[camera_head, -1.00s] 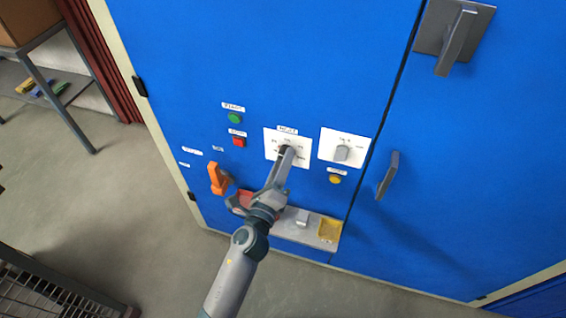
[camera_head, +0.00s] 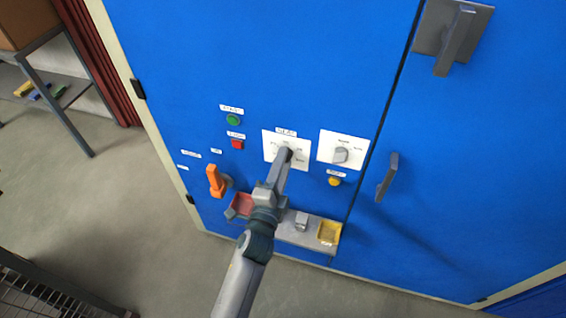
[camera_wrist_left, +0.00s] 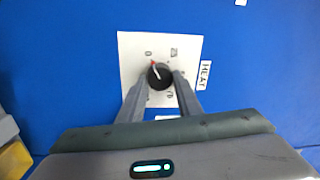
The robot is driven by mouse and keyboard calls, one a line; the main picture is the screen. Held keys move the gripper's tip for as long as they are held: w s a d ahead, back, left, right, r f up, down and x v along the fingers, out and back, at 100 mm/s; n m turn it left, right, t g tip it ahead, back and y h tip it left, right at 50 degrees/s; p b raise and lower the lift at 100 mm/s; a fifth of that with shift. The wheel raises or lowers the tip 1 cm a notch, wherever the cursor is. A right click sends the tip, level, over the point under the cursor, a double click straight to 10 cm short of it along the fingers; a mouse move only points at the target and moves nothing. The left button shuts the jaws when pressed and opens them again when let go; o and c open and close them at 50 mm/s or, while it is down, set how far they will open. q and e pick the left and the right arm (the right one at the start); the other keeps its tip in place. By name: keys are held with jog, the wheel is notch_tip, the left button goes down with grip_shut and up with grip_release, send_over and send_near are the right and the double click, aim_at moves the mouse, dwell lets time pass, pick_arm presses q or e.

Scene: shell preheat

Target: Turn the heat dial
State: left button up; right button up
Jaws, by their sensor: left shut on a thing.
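The heat dial (camera_wrist_left: 159,76) is a round black knob with a red and white pointer, on a white plate (camera_wrist_left: 130,48) with a HEAT label beside it. In the left wrist view the pointer leans toward the upper left of the knob. My left gripper (camera_wrist_left: 161,84) is shut on the knob, one finger on each side. In the head view my left gripper (camera_head: 286,156) reaches up to the white heat plate (camera_head: 271,151) and hides most of the dial (camera_head: 288,152). My right gripper is in neither view.
A second white plate with a grey knob (camera_head: 341,155) is right of the heat plate. Green (camera_head: 234,120) and red (camera_head: 237,144) buttons, an orange handle (camera_head: 214,182) and a yellow button (camera_head: 335,181) are nearby.

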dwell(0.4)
pick_arm(q)
jog(key=o, duration=1)
jog(key=shift+a, duration=0.1)
jog(key=shift+o, duration=0.2)
jog(key=b+v, duration=0.5)
jog(key=v, duration=1.2)
jog(key=shift+s, duration=0.2)
